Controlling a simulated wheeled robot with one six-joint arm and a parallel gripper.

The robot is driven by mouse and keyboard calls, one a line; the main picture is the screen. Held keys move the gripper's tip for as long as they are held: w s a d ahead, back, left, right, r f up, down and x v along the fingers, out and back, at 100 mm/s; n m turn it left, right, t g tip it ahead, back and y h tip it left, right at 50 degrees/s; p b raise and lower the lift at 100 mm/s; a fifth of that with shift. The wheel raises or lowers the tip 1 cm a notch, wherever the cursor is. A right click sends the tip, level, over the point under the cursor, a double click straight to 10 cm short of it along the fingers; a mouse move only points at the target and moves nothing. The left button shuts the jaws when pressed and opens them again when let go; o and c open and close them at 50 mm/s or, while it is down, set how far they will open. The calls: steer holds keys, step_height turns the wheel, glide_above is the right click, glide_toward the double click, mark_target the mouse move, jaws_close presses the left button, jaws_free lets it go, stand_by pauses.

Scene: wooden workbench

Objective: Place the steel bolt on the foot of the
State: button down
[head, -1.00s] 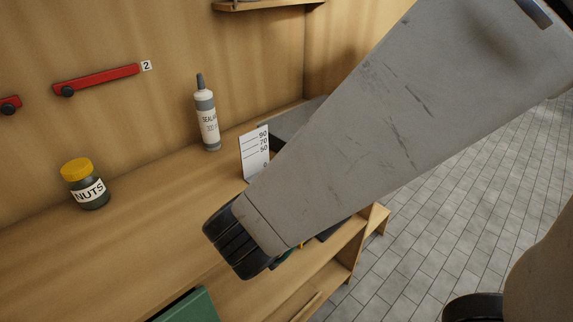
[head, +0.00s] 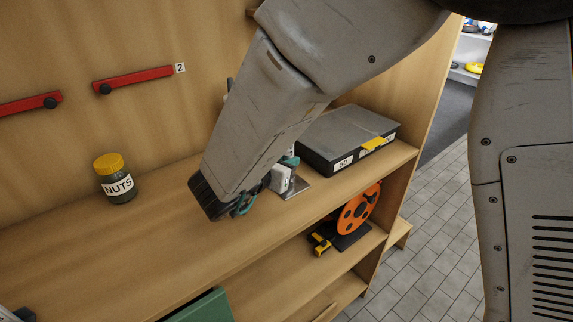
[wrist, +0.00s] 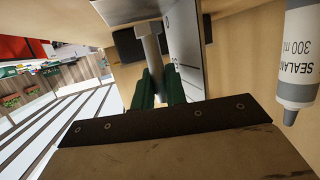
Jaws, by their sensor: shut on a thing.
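A steel bolt (wrist: 151,50) shows in the wrist view as a grey shaft between the dark green fingers of my gripper (wrist: 157,88), which is shut on it. Its far end is close to a grey metal foot plate (wrist: 128,10); I cannot tell whether they touch. The white scale card (wrist: 182,45) stands beside the bolt. In the head view, the foot plate (head: 298,190) shows on the bench right of my forearm, with part of the card (head: 280,178) above it. My forearm hides much of the gripper there.
A sealant bottle (wrist: 301,55) stands near the gripper. A grey case (head: 345,138) lies just right of the foot plate. A jar of nuts (head: 116,180) stands at left. An orange reel (head: 358,212) is on the lower shelf. The bench between jar and arm is clear.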

steer(key=shift+f, duration=0.5)
steer(key=shift+f, duration=0.15)
steer(key=c, duration=1.7)
jaws_free()
steer(key=v, duration=1.2)
